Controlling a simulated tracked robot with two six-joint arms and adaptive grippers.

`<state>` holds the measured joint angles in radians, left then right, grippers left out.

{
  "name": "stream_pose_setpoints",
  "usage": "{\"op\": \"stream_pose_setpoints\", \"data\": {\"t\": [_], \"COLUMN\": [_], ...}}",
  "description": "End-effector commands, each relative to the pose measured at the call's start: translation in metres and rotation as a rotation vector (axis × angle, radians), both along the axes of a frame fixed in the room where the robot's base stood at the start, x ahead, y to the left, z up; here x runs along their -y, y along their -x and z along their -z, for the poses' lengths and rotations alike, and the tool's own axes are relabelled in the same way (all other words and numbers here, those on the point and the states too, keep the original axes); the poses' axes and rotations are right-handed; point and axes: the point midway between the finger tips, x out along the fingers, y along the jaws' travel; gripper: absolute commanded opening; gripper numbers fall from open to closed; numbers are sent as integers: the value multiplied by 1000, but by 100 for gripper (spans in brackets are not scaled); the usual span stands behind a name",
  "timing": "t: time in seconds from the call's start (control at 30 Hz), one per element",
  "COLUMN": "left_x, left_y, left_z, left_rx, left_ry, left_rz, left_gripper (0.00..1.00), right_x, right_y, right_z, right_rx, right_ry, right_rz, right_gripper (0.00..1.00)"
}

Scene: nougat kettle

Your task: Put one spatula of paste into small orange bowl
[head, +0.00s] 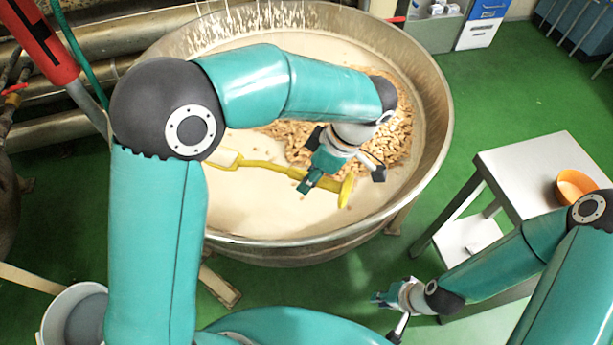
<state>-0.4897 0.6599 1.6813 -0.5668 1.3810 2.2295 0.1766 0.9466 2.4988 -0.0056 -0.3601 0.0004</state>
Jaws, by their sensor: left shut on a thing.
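My left gripper (312,178) hangs over the large kettle, shut on the yellow spatula (265,164). The spatula lies roughly level across the view, with a wider pale-and-yellow end at left and a flared yellow end at right. Whether paste clings to it is unclear. Cream-coloured paste (270,207) fills the kettle below. The small orange bowl (570,190) stands on the white table at right, partly hidden by my right arm.
The metal kettle (441,130) has a broad raised rim. A heap of brown nuts (295,140) lies on the paste. The white table (530,158) has a lower shelf. A grey bucket (50,322) stands at lower left. Green floor is free between kettle and table.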

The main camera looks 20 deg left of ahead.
Motion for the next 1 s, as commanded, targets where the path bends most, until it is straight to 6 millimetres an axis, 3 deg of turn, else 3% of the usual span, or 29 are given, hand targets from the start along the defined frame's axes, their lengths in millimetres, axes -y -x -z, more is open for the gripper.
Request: {"op": "stream_pose_setpoints", "data": {"t": [0.5,1.0], "left_x": [14,17], "left_y": [1,2], "left_z": [-42,-47], "left_rx": [2,2], "left_ry": [-13,-15], "left_rz": [-1,0], "left_gripper": [0,0], "right_x": [0,0], "right_y": [0,0], "right_z": [-28,-31], "right_rx": [0,0], "right_ry": [0,0], "right_rz": [0,0], "right_gripper": [17,17]}}
